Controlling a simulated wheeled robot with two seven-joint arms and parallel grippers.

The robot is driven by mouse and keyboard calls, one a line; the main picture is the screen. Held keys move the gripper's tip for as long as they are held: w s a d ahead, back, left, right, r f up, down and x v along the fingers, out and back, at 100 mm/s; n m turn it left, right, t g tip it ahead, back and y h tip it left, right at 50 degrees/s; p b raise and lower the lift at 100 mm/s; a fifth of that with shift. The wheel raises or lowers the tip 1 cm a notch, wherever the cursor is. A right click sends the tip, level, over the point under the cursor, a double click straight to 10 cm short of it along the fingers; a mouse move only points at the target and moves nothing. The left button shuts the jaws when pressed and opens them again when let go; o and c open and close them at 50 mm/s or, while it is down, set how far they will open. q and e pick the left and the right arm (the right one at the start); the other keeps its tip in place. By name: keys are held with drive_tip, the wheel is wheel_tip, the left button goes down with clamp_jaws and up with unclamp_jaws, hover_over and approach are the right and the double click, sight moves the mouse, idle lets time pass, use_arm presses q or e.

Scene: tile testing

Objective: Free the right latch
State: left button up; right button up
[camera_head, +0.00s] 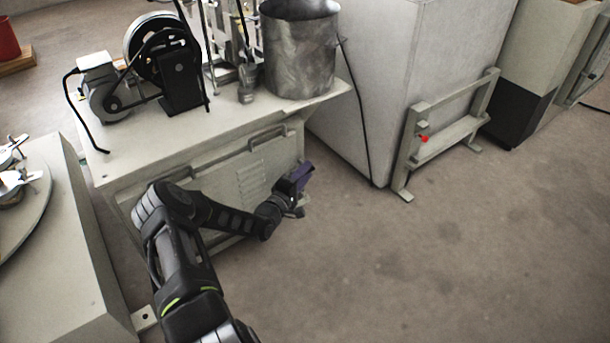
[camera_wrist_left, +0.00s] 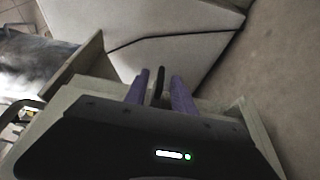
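The machine cabinet (camera_head: 130,165) has a front panel (camera_head: 235,170) with a bar handle (camera_head: 275,138) near its top edge. My left gripper (camera_head: 303,180), with purple fingers, is at the right end of this panel. In the left wrist view the two fingers (camera_wrist_left: 160,92) stand apart. A thin dark upright piece (camera_wrist_left: 159,84) shows between them, apparently with small gaps on both sides; it may be the right latch, but I cannot tell. In the head view the gripper and wrist hide that spot. My right gripper is in neither view.
A metal pot (camera_head: 299,50) and a motor with a belt wheel (camera_head: 165,60) stand on the cabinet top. A large grey box (camera_head: 375,80) is to the right, with a cable hanging down. Open floor (camera_head: 420,270) lies right of the arm.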

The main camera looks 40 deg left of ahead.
use_arm(q)
drive_tip(key=shift+c, duration=0.3)
clamp_jaws()
drive_tip(key=shift+r, duration=0.1)
